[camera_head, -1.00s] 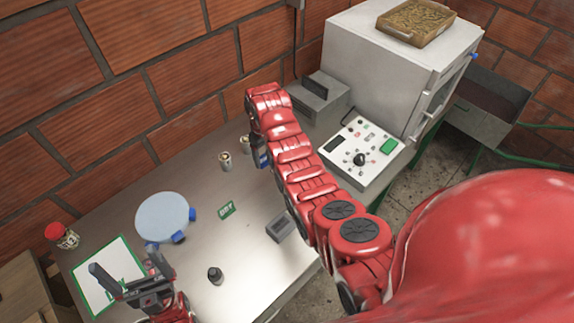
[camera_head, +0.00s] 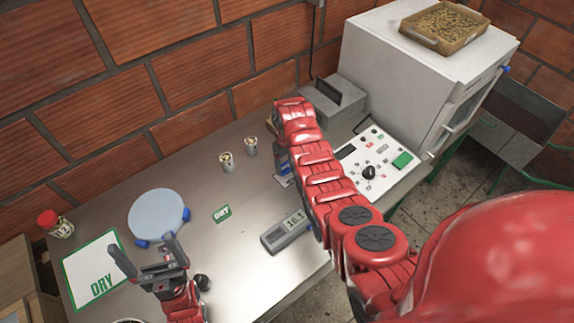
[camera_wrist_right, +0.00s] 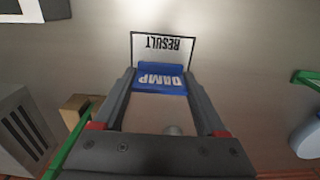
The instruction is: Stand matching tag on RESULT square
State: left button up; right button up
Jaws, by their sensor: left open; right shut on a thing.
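A blue tag marked DAMP (camera_wrist_right: 160,78) is between the fingers of my right gripper (camera_wrist_right: 160,88), which is shut on it. In the right wrist view, the tag is at the near edge of the black-outlined RESULT square (camera_wrist_right: 165,46); I cannot tell whether it touches the table. In the head view, the blue tag (camera_head: 283,161) shows partly behind my right arm, which hides most of that gripper. A green DRY tag (camera_head: 222,213) is on the table.
The green-bordered DRY sheet (camera_head: 88,268) is at the table's left. A round pale plate (camera_head: 157,214), two small tins (camera_head: 227,162) and a grey meter (camera_head: 287,231) are on the table (camera_head: 250,185). A control panel (camera_head: 386,158) and white oven (camera_head: 410,75) are at the right.

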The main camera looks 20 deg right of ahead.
jog(key=shift+a+f, duration=0.1)
jog(key=shift+f, duration=0.85)
jog(key=shift+f, duration=0.2)
jog(key=o, duration=1.2)
jog(key=shift+o, duration=0.2)
jog(key=shift+r, duration=0.15)
